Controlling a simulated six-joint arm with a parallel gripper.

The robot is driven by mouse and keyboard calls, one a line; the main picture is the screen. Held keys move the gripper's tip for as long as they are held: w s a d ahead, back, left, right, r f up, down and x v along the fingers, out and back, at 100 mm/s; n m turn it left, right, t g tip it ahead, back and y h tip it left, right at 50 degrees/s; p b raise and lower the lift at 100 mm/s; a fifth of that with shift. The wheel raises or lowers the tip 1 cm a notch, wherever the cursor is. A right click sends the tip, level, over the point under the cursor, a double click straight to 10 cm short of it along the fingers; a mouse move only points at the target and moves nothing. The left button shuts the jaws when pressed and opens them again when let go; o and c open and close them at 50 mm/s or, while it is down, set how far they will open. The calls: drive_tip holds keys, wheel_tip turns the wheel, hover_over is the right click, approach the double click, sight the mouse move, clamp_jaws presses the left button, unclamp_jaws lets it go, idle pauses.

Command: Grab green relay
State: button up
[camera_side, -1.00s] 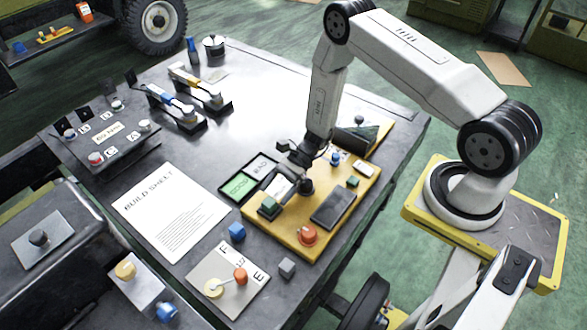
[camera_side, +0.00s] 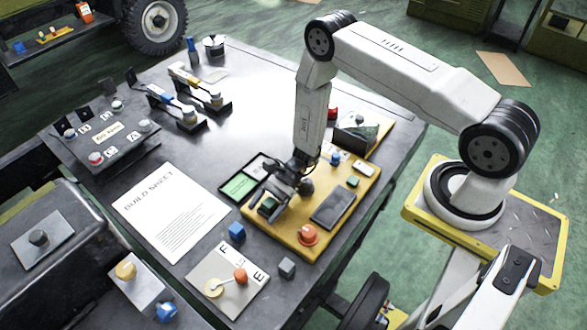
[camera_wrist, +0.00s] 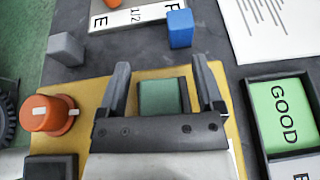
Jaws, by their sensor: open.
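The green relay (camera_side: 268,206) is a small green block on the yellow board (camera_side: 290,236), near the board's left corner in the side view. In the wrist view the green relay (camera_wrist: 162,97) lies between the two fingers of my gripper (camera_wrist: 160,85), with a gap on each side. My gripper (camera_side: 268,198) is open and low over the relay in the side view, and its fingers partly cover it. A second, smaller green block (camera_side: 352,181) sits on the same board, farther right.
A red-orange knob (camera_wrist: 48,115) and a dark flat block (camera_side: 333,207) are on the board. A blue cube (camera_wrist: 180,28) and a grey cube (camera_wrist: 65,48) stand on the table just beyond it. The tray marked GOOD (camera_wrist: 282,115) is beside the board.

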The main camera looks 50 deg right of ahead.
drive_tip(key=shift+c, duration=0.2)
clamp_jaws()
drive_tip(key=shift+r, duration=0.2)
idle(0.4)
drive_tip(key=shift+r, duration=0.85)
drive_tip(key=s+d+r, duration=0.3)
drive_tip(key=s+r, duration=0.8)
drive_tip(key=s, duration=0.2)
drive_tip(key=shift+s, duration=0.35)
drive_tip(key=shift+d, duration=0.1)
